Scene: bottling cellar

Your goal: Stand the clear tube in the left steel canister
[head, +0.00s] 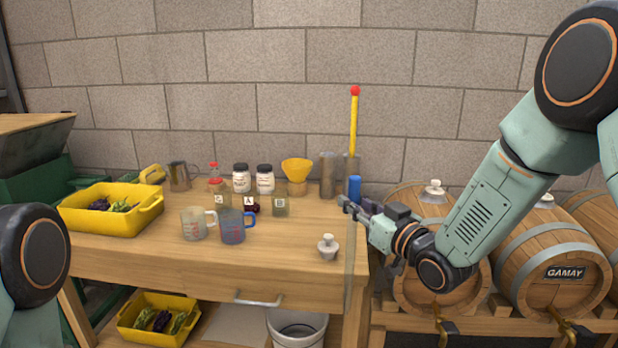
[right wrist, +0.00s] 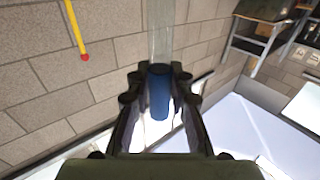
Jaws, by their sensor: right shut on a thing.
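My right gripper (head: 348,204) is shut on the blue end (head: 354,188) of the clear tube (head: 350,265). The tube hangs about upright below the gripper, in front of the bench's right end in the head view. In the right wrist view the blue end (right wrist: 159,92) sits between the fingers and the clear length (right wrist: 160,35) runs away from them. The left steel canister (head: 328,174) stands at the back of the bench, its opening seemingly empty. The right canister (head: 346,168) is partly hidden by the blue end. My left gripper is out of view.
A yellow rod with a red tip (head: 354,125) stands up from the right canister. A yellow funnel (head: 297,171) and jars are left of the canisters. Barrels (head: 560,250) stand at right.

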